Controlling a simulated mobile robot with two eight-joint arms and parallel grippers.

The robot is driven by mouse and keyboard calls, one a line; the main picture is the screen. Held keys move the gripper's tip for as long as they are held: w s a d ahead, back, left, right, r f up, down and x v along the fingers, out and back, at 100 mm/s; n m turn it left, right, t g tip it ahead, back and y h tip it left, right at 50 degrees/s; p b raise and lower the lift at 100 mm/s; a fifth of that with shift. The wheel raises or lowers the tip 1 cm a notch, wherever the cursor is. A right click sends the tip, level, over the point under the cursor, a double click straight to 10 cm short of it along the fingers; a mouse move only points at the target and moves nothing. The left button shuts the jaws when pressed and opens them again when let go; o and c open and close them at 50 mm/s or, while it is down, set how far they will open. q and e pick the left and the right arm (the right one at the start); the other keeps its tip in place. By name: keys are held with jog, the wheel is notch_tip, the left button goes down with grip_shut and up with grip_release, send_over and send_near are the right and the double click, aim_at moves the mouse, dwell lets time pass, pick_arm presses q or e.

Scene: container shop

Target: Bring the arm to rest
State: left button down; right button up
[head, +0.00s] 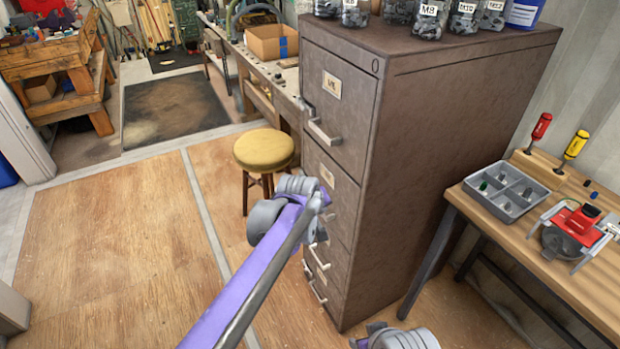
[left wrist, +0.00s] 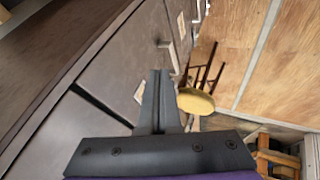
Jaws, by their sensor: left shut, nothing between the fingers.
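My left arm, purple and grey, reaches up from the bottom of the head view to just in front of the brown drawer cabinet (head: 430,150). Its fingers cannot be made out clearly there. In the left wrist view my left gripper (left wrist: 160,75) is shut and empty, its two dark fingers together. Behind them the cabinet front (left wrist: 115,60) appears tilted, with its pale handles. I cannot tell whether the fingers touch the cabinet. A grey part of my body shows at the bottom edge of the head view. My right gripper is not in view.
Jars (head: 428,18) of grey parts stand on the cabinet. A yellow-topped stool (head: 264,150) stands left of it. At right, a wooden bench (head: 560,270) carries a grey divided tray (head: 507,205), screwdrivers and a red device (head: 577,225). The wooden floor at left is clear.

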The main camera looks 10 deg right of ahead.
pick_arm(q)
jog(key=s+a+r+m+y+p, duration=0.1)
jog(key=s+a+r+p, duration=0.1)
jog(key=s+a, duration=0.7)
jog(key=s+a+r+y+p, duration=0.1)
jog(key=s+a+r, duration=0.25)
jog(key=a, duration=0.95)
jog(key=s+a+f+y+p, duration=0.1)
jog(key=s+a+f, duration=0.1)
jog(key=s+a, duration=0.3)
jog(key=s+a+f+m+y+p, duration=0.1)
jog(key=s+a+f, duration=0.2)
jog(key=s, duration=1)
jog(key=a, duration=0.3)
jog(key=shift+a+f+g+p, duration=0.2)
jog(key=shift+g+p, duration=0.1)
jog(key=shift+p, duration=0.05)
